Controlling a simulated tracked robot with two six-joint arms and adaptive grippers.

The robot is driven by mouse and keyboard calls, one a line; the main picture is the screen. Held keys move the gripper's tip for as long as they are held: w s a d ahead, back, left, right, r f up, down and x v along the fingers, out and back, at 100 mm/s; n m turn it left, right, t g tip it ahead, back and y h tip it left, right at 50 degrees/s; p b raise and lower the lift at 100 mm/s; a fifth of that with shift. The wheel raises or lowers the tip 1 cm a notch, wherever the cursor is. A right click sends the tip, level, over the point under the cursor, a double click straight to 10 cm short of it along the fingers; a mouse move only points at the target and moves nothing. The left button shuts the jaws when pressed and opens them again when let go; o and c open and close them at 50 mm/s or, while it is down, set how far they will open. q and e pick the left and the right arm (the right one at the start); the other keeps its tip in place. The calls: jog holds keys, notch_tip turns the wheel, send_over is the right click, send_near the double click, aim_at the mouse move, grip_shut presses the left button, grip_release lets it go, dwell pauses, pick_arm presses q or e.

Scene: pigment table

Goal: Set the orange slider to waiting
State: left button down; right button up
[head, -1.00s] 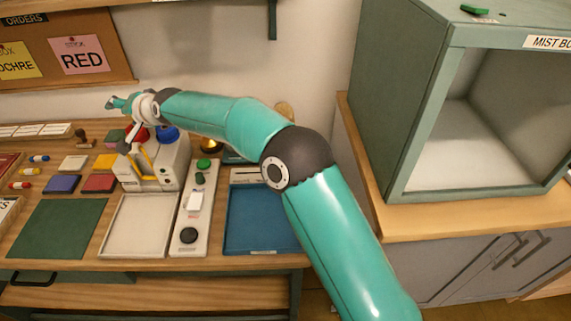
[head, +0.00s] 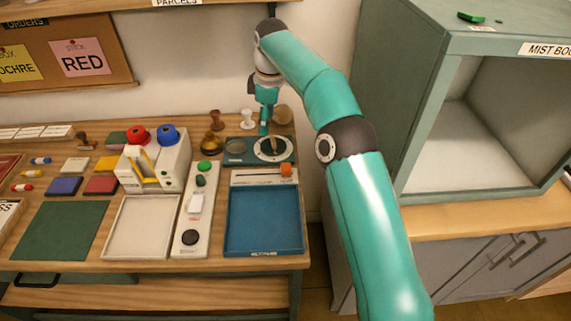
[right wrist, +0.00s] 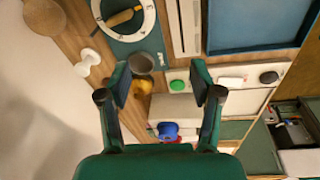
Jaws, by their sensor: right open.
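The orange slider (head: 287,170) sits at the right end of its pale track panel (head: 250,178), along the back edge of the blue tray (head: 264,222). The panel's labels are too small to read. My right gripper (head: 264,128) points down over the dark green plate behind the panel, back and left of the slider and apart from it. In the right wrist view the right gripper (right wrist: 161,80) is open with nothing between its fingers. That view shows part of the panel (right wrist: 184,25), but not the orange slider. My left gripper is not in view.
A white dial (head: 272,149) and a dark round dish (head: 235,147) are on the green plate. Brown and white knobs stand behind it. A white machine (head: 158,160) with red and blue knobs stands left. The mist booth (head: 425,110) rises at right.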

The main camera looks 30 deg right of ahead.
aim_at(286, 167)
jog(key=s+d+n+g, duration=0.2)
jog(key=s+d, duration=0.1)
jog(key=s, duration=0.1)
notch_tip(286, 167, down, 14)
jog(key=b, duration=0.4)
jog(key=shift+s+d+f, duration=0.1)
jog(key=shift+f, duration=0.85)
grip_shut()
